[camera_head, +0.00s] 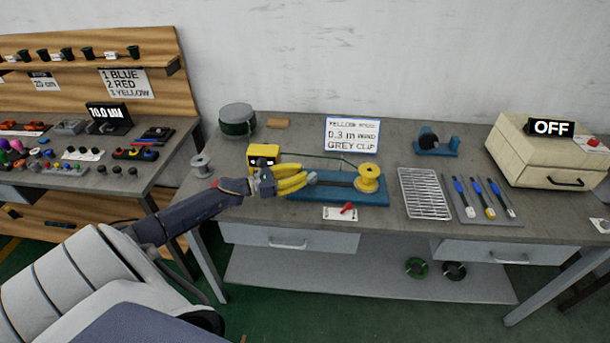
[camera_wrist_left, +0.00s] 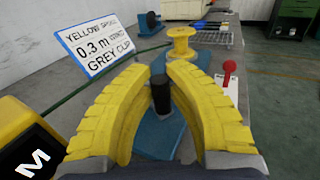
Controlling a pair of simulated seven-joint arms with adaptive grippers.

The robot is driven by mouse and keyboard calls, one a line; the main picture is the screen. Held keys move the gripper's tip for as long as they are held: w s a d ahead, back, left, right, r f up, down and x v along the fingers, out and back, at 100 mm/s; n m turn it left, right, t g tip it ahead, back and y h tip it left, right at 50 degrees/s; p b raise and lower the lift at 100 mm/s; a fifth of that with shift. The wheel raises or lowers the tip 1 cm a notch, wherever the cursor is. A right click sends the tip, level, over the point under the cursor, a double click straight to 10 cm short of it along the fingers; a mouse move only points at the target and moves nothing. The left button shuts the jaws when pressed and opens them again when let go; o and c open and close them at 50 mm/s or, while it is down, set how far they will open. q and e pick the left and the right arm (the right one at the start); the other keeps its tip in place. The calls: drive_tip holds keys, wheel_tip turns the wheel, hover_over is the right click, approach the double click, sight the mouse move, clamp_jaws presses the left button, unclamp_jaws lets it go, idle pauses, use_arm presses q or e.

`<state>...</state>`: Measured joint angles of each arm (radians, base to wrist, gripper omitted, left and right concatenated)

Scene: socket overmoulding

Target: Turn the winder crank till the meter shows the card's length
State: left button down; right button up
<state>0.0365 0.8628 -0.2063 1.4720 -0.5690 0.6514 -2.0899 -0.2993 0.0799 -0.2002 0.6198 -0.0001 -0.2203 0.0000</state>
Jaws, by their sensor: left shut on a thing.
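My left gripper (camera_head: 305,182), with yellow padded fingers, reaches over the blue winder base (camera_head: 330,193). In the left wrist view the fingers close around a dark upright crank handle (camera_wrist_left: 160,92). The crank arm is largely hidden by the fingers. A yellow spool (camera_head: 369,178) stands at the base's right end. The yellow meter (camera_head: 263,155) is at the left, behind the gripper; only an "M" of its display shows in the wrist view (camera_wrist_left: 35,163). A green wire (camera_head: 320,156) runs from the meter to the spool. The card (camera_head: 352,134) reads yellow spool, 0.3 m wound, grey clip. My right gripper is out of view.
A red-knobbed lever (camera_head: 347,208) on a white plate sits in front of the base. A wire rack (camera_head: 424,194) and a tool tray (camera_head: 480,200) lie to the right.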

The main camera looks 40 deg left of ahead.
use_arm(q)
drive_tip(key=c, duration=1.3)
unclamp_jaws()
drive_tip(key=shift+v, duration=6.05)
